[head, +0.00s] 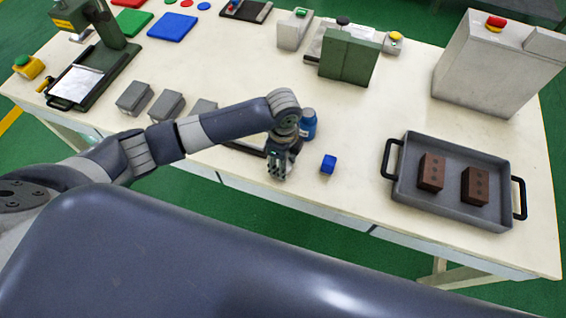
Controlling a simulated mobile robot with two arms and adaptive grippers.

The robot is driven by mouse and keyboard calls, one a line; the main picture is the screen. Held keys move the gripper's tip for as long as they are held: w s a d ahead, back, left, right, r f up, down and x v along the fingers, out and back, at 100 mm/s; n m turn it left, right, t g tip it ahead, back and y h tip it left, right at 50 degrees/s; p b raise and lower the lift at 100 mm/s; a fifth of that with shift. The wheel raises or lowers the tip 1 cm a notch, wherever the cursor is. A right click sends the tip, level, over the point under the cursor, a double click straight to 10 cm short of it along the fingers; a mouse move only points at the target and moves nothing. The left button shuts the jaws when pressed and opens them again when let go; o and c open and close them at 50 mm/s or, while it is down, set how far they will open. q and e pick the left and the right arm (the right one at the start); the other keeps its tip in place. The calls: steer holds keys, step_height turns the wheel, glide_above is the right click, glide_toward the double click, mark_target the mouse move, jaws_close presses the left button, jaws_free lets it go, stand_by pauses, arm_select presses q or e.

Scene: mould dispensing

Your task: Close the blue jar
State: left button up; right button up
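The blue jar (308,124) stands upright on the table, just behind and to the right of my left gripper. It is small in the head view and partly covered by my wrist, and I cannot tell whether a lid is on it. My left gripper (277,172) points down over the table near its front edge. Its fingers are small and dark, and I cannot tell whether they are open or hold anything. My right gripper is not in view.
A grey tray (398,192) with two brown bricks (431,171) stands at the right. Several grey boxes (134,97) are at the left, partly behind my arm. A green block (348,59) and a grey machine (490,65) stand at the back. The table's middle is clear.

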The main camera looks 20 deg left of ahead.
arm_select(q)
steer(key=shift+r, duration=0.15)
steer(key=shift+r, duration=0.25)
step_height(320, 180, up, 2)
steer(key=shift+w+r+b, duration=0.1)
steer(key=shift+b, duration=0.5)
steer(key=shift+s+d+r, duration=0.2)
steer(key=shift+s+d, duration=0.1)
steer(key=shift+s, duration=0.3)
steer(key=s+d+b, duration=0.1)
steer(key=s+d, duration=0.2)
steer(key=s, duration=0.3)
steer(key=s+d+r+b, duration=0.1)
steer(key=s+d, duration=0.3)
steer(key=s, duration=0.3)
steer(key=shift+r+b, duration=0.3)
steer(key=shift+b, duration=0.05)
steer(key=shift+w, duration=0.1)
steer(key=w+a+r+n, duration=0.2)
steer(key=a+r+n, duration=0.4)
steer(key=n, duration=0.3)
steer(key=w+a+r+n, duration=0.3)
steer(key=a+r+n, duration=0.4)
steer(key=n, duration=0.3)
steer(key=shift+w+a+r, duration=0.15)
steer(key=shift+w+r, duration=0.2)
steer(key=shift+r, duration=0.45)
